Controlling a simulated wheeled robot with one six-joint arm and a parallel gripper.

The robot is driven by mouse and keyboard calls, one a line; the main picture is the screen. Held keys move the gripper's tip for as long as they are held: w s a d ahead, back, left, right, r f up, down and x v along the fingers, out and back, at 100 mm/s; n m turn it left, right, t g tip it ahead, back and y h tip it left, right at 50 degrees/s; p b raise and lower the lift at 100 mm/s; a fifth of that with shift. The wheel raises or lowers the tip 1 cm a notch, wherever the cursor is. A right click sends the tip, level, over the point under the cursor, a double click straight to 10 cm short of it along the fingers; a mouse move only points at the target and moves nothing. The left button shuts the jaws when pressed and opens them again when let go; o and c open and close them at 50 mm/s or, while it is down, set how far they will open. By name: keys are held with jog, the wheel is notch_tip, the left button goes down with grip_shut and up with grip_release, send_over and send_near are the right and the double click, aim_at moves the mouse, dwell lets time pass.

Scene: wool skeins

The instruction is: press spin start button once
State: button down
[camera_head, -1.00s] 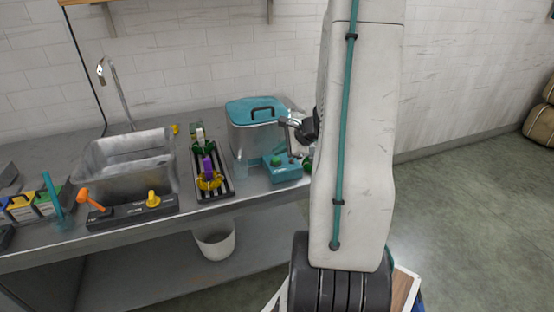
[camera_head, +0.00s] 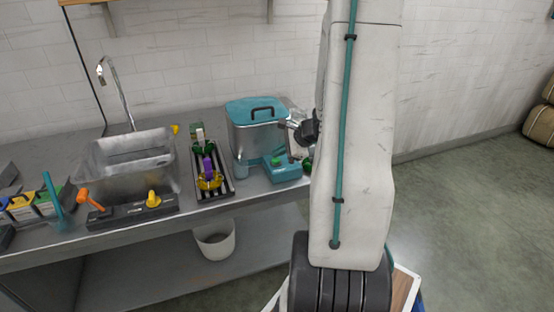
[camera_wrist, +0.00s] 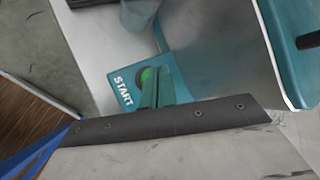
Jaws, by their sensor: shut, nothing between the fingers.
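The spin start button is a round green button (camera_wrist: 146,74) on a teal box (camera_head: 283,173) marked START in the wrist view. In the head view my gripper (camera_head: 300,160) is partly hidden behind my arm, just at the right end of the box.
Further left are a metal sink (camera_head: 128,165) and a dark panel with orange and yellow handles (camera_head: 132,211). A white bin (camera_head: 215,240) stands under the counter.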

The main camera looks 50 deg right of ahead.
aim_at(279, 160)
jog(key=shift+f, duration=0.65)
dwell(0.8)
jog(key=shift+r, duration=1)
jog(key=shift+r, duration=2.5)
jog(key=shift+w, duration=0.1)
